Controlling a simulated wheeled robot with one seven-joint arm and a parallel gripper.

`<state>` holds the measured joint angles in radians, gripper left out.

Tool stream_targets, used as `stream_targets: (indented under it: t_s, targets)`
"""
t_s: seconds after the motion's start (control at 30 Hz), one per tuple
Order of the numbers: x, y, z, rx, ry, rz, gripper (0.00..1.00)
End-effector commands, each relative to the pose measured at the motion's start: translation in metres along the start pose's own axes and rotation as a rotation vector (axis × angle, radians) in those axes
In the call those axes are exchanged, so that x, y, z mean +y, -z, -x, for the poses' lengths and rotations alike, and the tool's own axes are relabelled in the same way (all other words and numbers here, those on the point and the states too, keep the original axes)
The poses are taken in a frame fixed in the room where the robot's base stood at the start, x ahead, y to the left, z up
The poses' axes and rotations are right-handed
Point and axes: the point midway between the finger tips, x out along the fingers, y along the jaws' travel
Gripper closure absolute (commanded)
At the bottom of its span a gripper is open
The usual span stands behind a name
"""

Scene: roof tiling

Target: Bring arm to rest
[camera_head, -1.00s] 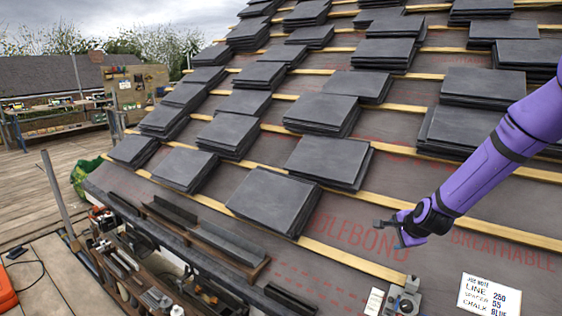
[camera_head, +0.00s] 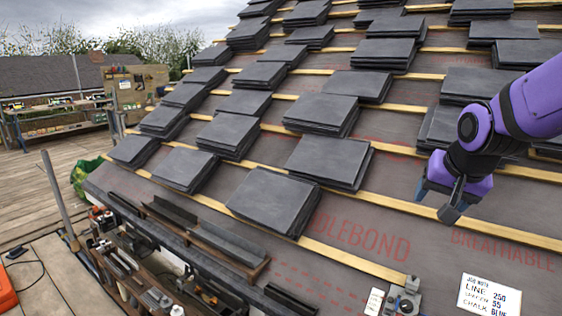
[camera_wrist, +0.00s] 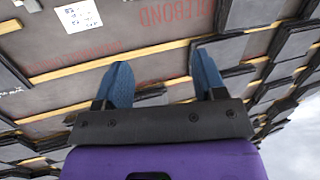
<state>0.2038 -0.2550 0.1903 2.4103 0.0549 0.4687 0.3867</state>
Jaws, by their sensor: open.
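My gripper (camera_head: 436,203) is at the right of the head view, on the end of my purple arm, in front of the roof slope. It holds nothing. In the wrist view its two blue fingers (camera_wrist: 160,85) stand wide apart with nothing between them but the roof behind. The wrist view shows the roof upside down, with sky at the lower right.
Stacks of dark slates (camera_head: 273,200) lie in rows on wooden battens (camera_head: 352,261). A job note (camera_head: 489,295) lies at the lower right; it also shows in the wrist view (camera_wrist: 78,15). A tool shelf (camera_head: 125,270) runs along the eaves. Bare membrane (camera_head: 365,225) lies left of my gripper.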

Motion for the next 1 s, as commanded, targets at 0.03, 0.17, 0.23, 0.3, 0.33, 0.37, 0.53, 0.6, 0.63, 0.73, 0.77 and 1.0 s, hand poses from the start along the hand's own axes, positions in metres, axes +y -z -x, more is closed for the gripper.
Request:
stream_targets:
  t_s: [0.03, 0.17, 0.23, 0.3, 0.33, 0.37, 0.53, 0.6, 0.63, 0.73, 0.77, 1.0]
  targets:
    - [0.002, -0.008, 0.017, 0.005, -0.001, 0.039, 0.36]
    - [0.012, -0.032, 0.052, -0.005, -0.009, 0.136, 0.36]
    - [0.018, -0.045, 0.069, -0.011, -0.010, 0.189, 0.36]
    - [0.026, -0.059, 0.086, -0.018, -0.009, 0.238, 0.36]
    - [0.029, -0.065, 0.092, -0.021, -0.007, 0.260, 0.36]
    - [0.032, -0.071, 0.098, -0.025, -0.005, 0.279, 0.36]
    - [0.048, -0.099, 0.123, -0.042, 0.008, 0.373, 0.36]
    - [0.053, -0.107, 0.129, -0.049, 0.012, 0.399, 0.36]
    - [0.054, -0.110, 0.131, -0.051, 0.013, 0.407, 0.36]
    - [0.058, -0.115, 0.134, -0.056, 0.016, 0.424, 0.36]
    - [0.058, -0.116, 0.135, -0.057, 0.017, 0.427, 0.36]
    - [0.057, -0.115, 0.133, -0.063, 0.021, 0.435, 0.36]
